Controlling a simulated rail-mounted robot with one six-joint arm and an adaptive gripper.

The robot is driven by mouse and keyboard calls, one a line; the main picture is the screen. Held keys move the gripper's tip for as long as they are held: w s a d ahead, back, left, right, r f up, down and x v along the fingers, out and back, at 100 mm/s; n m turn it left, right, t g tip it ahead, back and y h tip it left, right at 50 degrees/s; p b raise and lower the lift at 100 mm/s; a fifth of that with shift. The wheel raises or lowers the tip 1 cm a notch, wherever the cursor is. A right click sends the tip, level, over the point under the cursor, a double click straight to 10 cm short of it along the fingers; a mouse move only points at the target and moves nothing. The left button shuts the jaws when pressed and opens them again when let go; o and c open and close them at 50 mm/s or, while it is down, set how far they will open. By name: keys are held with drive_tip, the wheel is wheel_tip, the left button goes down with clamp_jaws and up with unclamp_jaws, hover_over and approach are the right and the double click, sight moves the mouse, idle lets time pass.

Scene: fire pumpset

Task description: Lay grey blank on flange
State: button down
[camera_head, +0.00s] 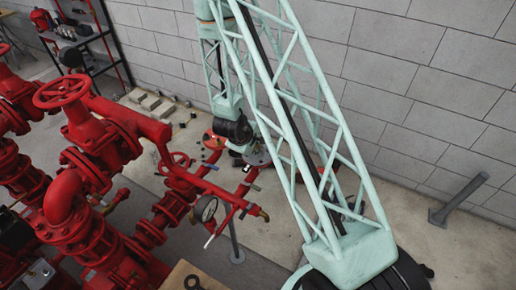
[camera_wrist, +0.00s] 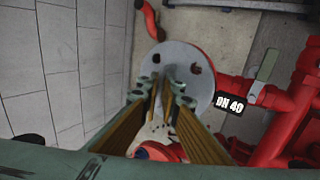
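In the head view a grey disc (camera_head: 259,156) shows by the lower end of my arm, among red pipes. My gripper (camera_wrist: 165,82) has its fingertips close together over the disc's left part. Whether they touch or grip it is hidden.
Red pump pipework (camera_head: 95,160) fills the left of the head view, with a pressure gauge (camera_head: 205,209) near the disc. A block wall (camera_head: 420,85) stands behind.

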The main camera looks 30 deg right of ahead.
idle(0.4)
drive_tip(key=c, duration=2.8)
unclamp_jaws()
drive_tip(key=shift+f, duration=0.1)
drive_tip(key=shift+v, duration=6.05)
